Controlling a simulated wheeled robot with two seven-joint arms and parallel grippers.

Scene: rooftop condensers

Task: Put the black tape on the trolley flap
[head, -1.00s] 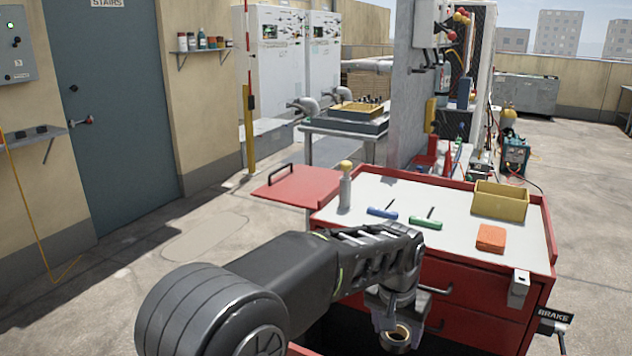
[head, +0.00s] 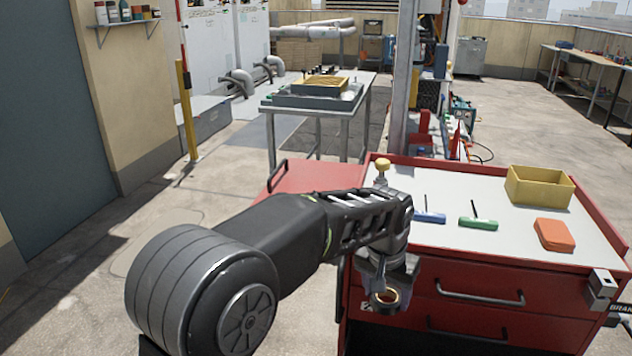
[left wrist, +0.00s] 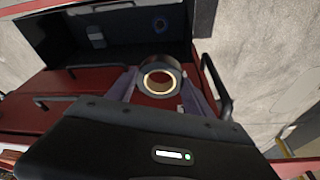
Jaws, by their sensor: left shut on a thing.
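The black tape (head: 385,299) is a dark roll with a tan inner core. My left gripper (head: 388,285) is shut on it and holds it in front of the red trolley's drawer fronts, below the top's level. In the left wrist view the roll (left wrist: 160,76) sits between the fingertips, its ring opening facing the camera. The trolley flap (head: 312,176) is a red panel with a black handle at the trolley's left side. My left arm hides part of it. The gripper is to the right of the flap and nearer the camera.
The trolley top (head: 450,192) carries a yellow bin (head: 540,187), an orange block (head: 554,234), a blue-handled tool (head: 428,217), a green-handled tool (head: 478,223) and a yellow-capped bottle (head: 383,172). A metal table (head: 318,107) stands behind. Open floor lies to the left.

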